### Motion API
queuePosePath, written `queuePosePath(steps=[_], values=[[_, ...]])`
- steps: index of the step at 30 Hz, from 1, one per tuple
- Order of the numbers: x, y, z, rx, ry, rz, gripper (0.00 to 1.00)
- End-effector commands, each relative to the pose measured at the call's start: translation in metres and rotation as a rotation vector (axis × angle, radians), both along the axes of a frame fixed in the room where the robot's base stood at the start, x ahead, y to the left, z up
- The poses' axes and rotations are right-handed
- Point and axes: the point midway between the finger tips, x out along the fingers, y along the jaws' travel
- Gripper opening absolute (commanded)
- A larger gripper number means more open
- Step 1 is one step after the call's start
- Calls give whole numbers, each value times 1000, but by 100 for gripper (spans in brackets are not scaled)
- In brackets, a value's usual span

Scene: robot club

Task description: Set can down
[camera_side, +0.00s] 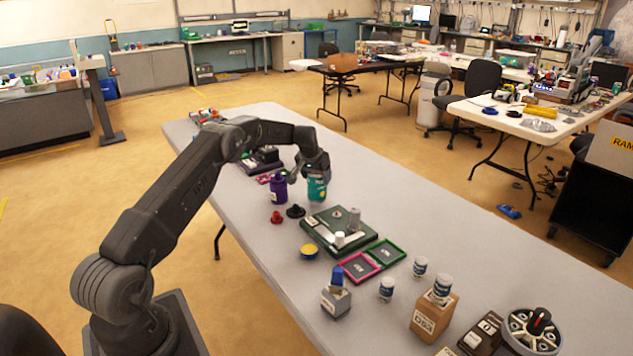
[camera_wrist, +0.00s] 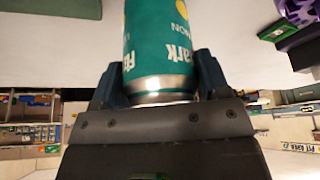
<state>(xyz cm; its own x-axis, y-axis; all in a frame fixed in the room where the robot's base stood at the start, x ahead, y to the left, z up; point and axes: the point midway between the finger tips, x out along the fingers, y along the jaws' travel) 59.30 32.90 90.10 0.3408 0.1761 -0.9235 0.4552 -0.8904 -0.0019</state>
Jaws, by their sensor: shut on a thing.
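The can is teal-green with a silver rim and pale lettering; it shows large in the wrist view (camera_wrist: 158,45) and smaller in the side view (camera_side: 317,190). My gripper (camera_side: 314,173) is shut on the can, with one dark finger on each side of it in the wrist view (camera_wrist: 154,80). The can is upright in the side view, over the far half of the long grey table (camera_side: 420,235). I cannot tell whether its base touches the table.
A purple container (camera_side: 279,188) stands close left of the can. A black item (camera_side: 295,211) and a red piece (camera_side: 277,217) lie in front. A green board (camera_side: 339,229) with white pieces is nearer the camera. The table to the right of the can is clear.

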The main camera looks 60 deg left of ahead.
Motion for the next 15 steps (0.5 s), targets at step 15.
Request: queuePosePath(steps=[15], values=[[1, 0, -21, 2, -4, 0, 34]])
